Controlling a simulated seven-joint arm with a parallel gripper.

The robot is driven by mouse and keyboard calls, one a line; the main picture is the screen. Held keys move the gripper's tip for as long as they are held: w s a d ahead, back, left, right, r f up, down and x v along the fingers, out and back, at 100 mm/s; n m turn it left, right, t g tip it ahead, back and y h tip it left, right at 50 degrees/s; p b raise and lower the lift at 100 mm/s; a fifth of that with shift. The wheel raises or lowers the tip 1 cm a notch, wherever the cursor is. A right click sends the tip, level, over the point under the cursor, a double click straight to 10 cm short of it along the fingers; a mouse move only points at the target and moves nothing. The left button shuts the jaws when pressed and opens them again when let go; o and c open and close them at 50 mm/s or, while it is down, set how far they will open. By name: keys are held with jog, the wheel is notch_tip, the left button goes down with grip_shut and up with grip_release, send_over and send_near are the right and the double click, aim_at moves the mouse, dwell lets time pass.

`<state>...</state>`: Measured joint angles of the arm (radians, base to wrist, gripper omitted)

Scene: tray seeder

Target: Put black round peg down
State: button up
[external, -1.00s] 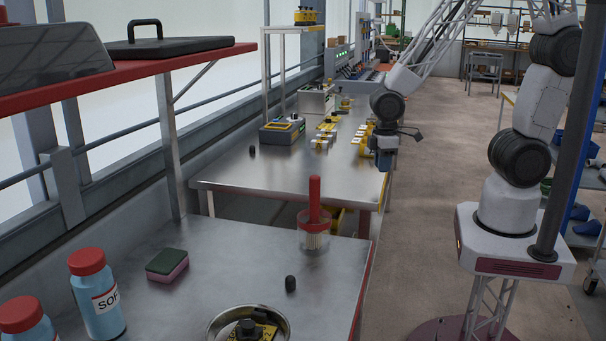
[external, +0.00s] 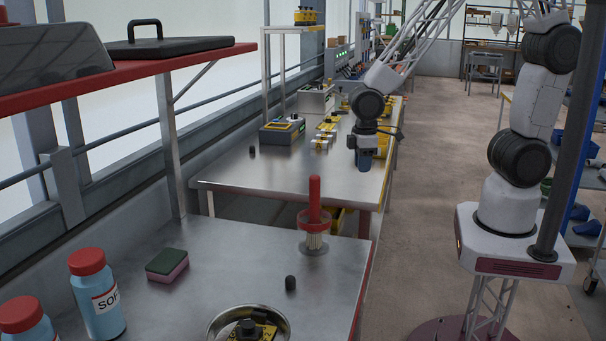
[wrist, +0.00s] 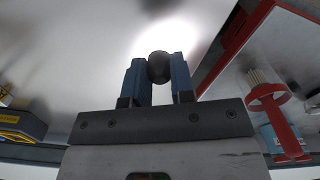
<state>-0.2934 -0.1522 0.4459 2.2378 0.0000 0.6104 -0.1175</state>
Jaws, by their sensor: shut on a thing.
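The black round peg (wrist: 159,66) is held between the two blue fingers of my gripper (wrist: 158,82) in the wrist view. In the external view my gripper (external: 364,163) points down, low over the right part of the far metal table (external: 265,175). The peg cannot be made out there. I cannot tell whether it touches the tabletop. Similar small black pegs stand on the far table's left side (external: 252,150) and on the near table (external: 290,283).
A grey-yellow device (external: 282,132) and yellow parts (external: 322,142) lie behind and left of my gripper. A red-handled brush (external: 314,195) stands on the near table, across a gap. The front of the far table is clear.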

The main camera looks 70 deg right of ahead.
jog(key=w+a, duration=0.8)
jog(key=w, duration=0.1)
jog(key=m, duration=0.1)
send_over(227, 269)
jog(key=shift+f, duration=0.8)
jog(key=shift+f, duration=3.15)
jog(key=shift+f, duration=0.1)
jog(key=shift+f, duration=1.75)
jog(key=shift+f, duration=0.15)
